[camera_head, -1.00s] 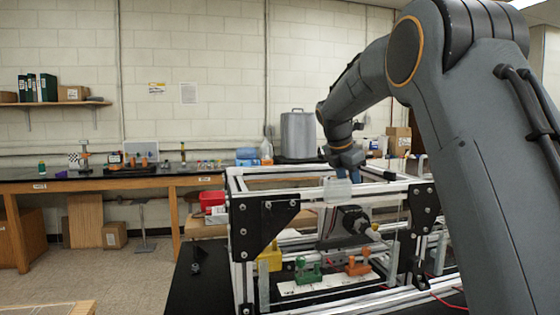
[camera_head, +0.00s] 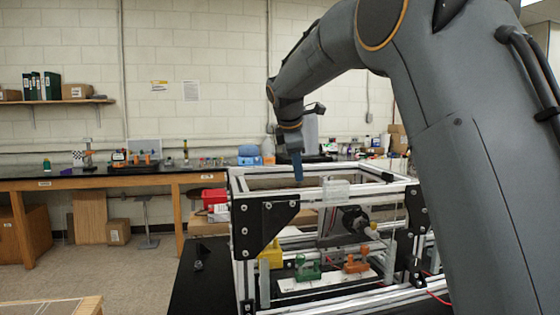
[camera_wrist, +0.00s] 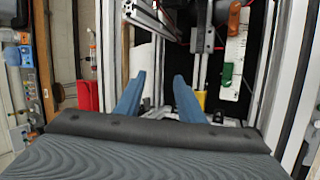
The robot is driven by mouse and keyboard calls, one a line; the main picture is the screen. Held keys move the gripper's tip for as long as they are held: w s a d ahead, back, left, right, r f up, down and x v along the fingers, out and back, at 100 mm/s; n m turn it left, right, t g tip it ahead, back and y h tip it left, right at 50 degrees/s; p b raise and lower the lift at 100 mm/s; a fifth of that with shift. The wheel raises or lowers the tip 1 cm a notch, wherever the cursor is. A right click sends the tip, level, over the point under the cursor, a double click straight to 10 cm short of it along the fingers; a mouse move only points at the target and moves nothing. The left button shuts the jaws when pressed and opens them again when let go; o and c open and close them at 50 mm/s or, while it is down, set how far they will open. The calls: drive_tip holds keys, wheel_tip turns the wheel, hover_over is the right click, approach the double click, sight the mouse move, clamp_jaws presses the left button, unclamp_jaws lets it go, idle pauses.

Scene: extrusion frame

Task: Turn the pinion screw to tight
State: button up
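The metal extrusion frame (camera_head: 330,191) stands on a black table, with black corner plates. A dark round part with a pale tip (camera_head: 356,221) sits inside it at the right; I cannot tell whether this is the pinion screw. My gripper (camera_head: 298,177) points down at the frame's upper left, around its top rails. In the wrist view its two blue fingers (camera_wrist: 159,75) are apart, with nothing held between them. An extrusion rail (camera_wrist: 150,18) and the frame's long side rail (camera_wrist: 274,85) also show there.
Inside the frame, a green clamp (camera_head: 307,270) and an orange clamp (camera_head: 356,263) stand on a white plate (camera_head: 320,283). A yellow block (camera_head: 271,255) is at the left. A red bin (camera_head: 214,197) is behind. The rails and corner plates are obstacles.

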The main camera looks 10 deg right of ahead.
drive_tip(key=shift+m+t, duration=0.3)
drive_tip(key=shift+m, duration=0.2)
drive_tip(key=shift+s+a+r, duration=0.1)
drive_tip(key=shift+a+r, duration=0.2)
drive_tip(key=shift+a, duration=0.35)
drive_tip(key=shift+w+a+r, duration=0.1)
drive_tip(key=shift+a+r, duration=0.2)
drive_tip(key=shift+a, duration=0.35)
drive_tip(key=shift+s+a+r, duration=0.1)
drive_tip(key=shift+a+r, duration=0.2)
drive_tip(key=shift+a, duration=0.35)
